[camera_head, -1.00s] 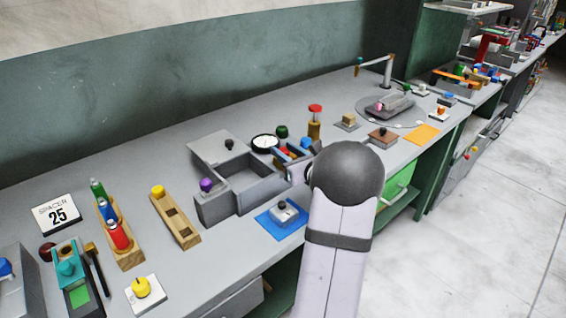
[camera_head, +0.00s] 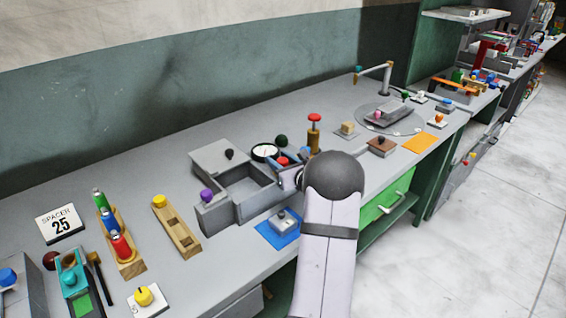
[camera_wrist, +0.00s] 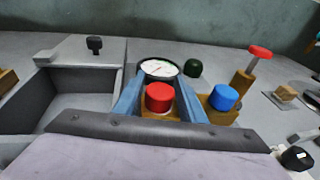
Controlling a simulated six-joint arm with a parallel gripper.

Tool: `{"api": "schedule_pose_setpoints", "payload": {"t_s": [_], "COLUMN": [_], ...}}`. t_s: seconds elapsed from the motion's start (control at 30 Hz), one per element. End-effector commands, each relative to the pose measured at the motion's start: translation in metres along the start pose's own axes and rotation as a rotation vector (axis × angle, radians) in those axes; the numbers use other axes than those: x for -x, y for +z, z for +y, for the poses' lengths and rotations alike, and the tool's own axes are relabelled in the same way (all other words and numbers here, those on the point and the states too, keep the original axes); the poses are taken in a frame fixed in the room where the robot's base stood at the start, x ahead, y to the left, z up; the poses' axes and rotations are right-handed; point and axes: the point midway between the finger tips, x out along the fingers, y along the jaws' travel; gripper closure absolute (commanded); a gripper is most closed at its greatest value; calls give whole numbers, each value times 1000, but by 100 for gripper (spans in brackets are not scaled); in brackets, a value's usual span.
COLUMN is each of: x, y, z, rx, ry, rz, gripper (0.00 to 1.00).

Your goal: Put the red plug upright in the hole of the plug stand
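A red plug (camera_wrist: 159,97) sits upright on a wooden block (camera_wrist: 160,115), between the two blue fingers of my gripper (camera_wrist: 160,78) in the wrist view. The fingers are apart, with a narrow gap on each side of the plug. A blue plug (camera_wrist: 223,97) stands on wood just right of the right finger. In the head view the red plug (camera_head: 282,161) shows beside my arm, which hides part of that area.
A grey open box (camera_head: 240,193) stands left of my gripper. A round white dial (camera_head: 264,152) and a dark green knob (camera_head: 281,141) are behind it. A red-topped post (camera_head: 313,135) rises beyond. A blue mat (camera_head: 270,231) lies in front.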

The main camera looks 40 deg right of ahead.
Motion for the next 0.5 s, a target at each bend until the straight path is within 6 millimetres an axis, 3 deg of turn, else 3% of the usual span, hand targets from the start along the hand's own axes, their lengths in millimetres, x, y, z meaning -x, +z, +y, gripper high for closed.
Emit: {"api": "schedule_pose_setpoints", "payload": {"t_s": [0.13, 0.4, 0.43, 0.5], "x": [-12, -14, -14, -14], "y": [-3, -2, -2, -2], "z": [2, 1, 1, 0], "rx": [-2, -2, -2, -2], "ry": [2, 0, 0, 0], "rz": [7, 4, 3, 3], "gripper": [63, 63, 65, 82]}}
